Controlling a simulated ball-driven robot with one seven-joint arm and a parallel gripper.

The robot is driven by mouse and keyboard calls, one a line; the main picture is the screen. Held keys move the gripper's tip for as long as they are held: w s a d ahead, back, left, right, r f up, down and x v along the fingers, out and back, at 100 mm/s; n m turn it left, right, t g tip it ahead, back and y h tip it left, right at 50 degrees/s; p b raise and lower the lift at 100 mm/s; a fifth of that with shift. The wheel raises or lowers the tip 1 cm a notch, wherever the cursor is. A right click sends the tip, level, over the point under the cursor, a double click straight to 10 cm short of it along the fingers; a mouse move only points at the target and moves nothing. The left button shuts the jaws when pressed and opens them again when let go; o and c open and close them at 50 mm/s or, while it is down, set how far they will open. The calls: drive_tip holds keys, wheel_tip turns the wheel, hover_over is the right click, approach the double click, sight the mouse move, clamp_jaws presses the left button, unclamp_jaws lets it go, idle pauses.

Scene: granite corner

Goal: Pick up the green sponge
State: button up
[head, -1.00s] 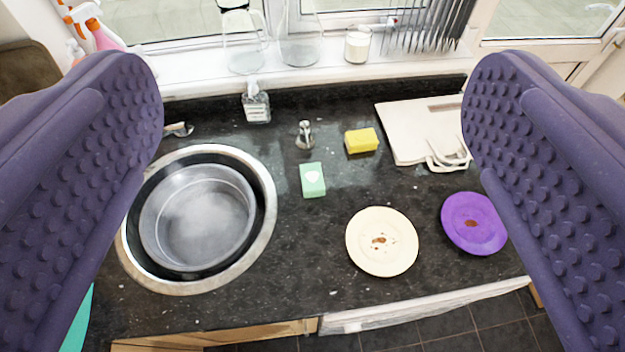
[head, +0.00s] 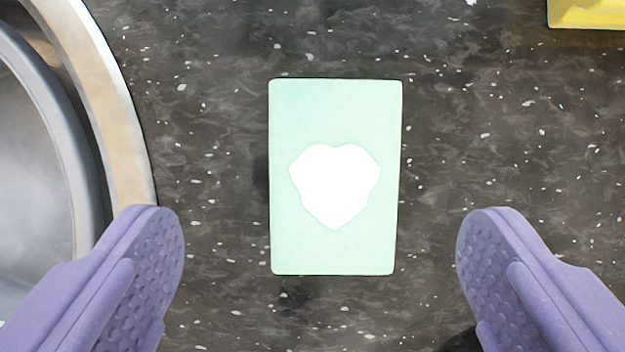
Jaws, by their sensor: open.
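The green sponge (head: 335,110) is a pale mint rectangle with a white heart-like patch on its top. It lies flat on the dark speckled counter in the middle of the head view, its long side running up and down the picture. My gripper (head: 320,225) is open, with its two purple studded fingers apart at the lower left and lower right. The sponge lies between and a little ahead of the fingertips in the picture, with clear counter on both sides. Nothing is held. The height of the fingers above the counter cannot be told.
The metal sink rim (head: 105,95) curves along the left, and the left finger overlaps its edge in the picture. A yellow sponge (head: 588,14) shows at the upper right corner. The granite counter (head: 440,130) around the green sponge is clear.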

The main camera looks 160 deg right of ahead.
sight(336, 159)
drive_tip(key=x, duration=0.2)
drive_tip(key=b+x, duration=0.1)
drive_tip(key=x, duration=0.2)
drive_tip(key=b+x, duration=0.1)
drive_tip(key=x, duration=0.1)
drive_tip(key=shift+w+d+f, duration=0.1)
drive_tip(key=shift+d+f, duration=0.25)
drive_tip(key=shift+f, duration=0.05)
drive_tip(key=shift+r, duration=0.15)
drive_tip(key=c, duration=1.1)
drive_tip(key=shift+r, duration=0.45)
wheel_tip(336, 159, up, 3)
drive_tip(key=shift+r+p, duration=0.1)
drive_tip(key=shift+p, duration=0.55)
drive_tip(key=s+d, duration=0.1)
drive_tip(key=s, duration=0.4)
drive_tip(key=s+d+p, duration=0.1)
drive_tip(key=s, duration=0.4)
drive_tip(key=s+d+r+p, duration=0.1)
drive_tip(key=s+d, duration=0.1)
drive_tip(key=s, duration=0.3)
drive_tip(key=shift+s, duration=0.3)
